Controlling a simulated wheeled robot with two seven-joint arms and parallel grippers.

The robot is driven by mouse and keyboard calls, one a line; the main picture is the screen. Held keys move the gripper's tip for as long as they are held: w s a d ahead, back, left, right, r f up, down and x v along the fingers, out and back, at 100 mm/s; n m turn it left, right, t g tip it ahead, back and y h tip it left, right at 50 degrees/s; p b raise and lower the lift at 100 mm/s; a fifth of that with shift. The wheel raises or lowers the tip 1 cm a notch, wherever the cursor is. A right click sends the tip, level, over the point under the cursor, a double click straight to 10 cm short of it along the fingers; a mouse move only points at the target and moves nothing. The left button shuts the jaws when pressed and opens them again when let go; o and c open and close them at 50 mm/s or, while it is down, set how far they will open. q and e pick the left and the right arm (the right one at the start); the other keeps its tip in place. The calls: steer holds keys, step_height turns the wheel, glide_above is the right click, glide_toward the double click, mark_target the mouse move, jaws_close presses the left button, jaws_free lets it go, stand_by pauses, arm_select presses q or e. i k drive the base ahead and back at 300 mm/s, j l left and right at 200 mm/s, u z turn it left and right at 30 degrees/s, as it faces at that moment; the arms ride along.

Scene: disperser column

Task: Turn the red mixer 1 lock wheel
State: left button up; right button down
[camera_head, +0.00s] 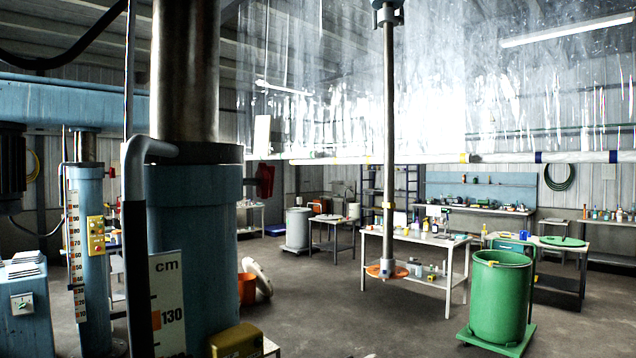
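A dark red part (265,180) shows just right of the large blue column (195,240). It may be the red lock wheel, but its shape is too small and dark to tell. The column carries a steel piston (185,70) and a cm scale (168,300) reading 130. A mixer shaft (389,130) hangs down in the middle, with an orange disc (375,271) at its lower end. Neither of my grippers is in view.
A yellow box (236,340) sits at the column's foot. A green drum (500,300) stands on a green dolly at the right. A second blue column (88,235) with a scale is at the left. Open floor (340,315) lies between the column and drum. Worktables stand behind.

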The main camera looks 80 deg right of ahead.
mark_target(264, 179)
steer(key=k+l+z, duration=0.2)
steer(key=l+z, duration=0.25)
steer(key=k+l+z, duration=0.1)
steer(key=l+z, duration=0.8)
steer(key=l, duration=1.2)
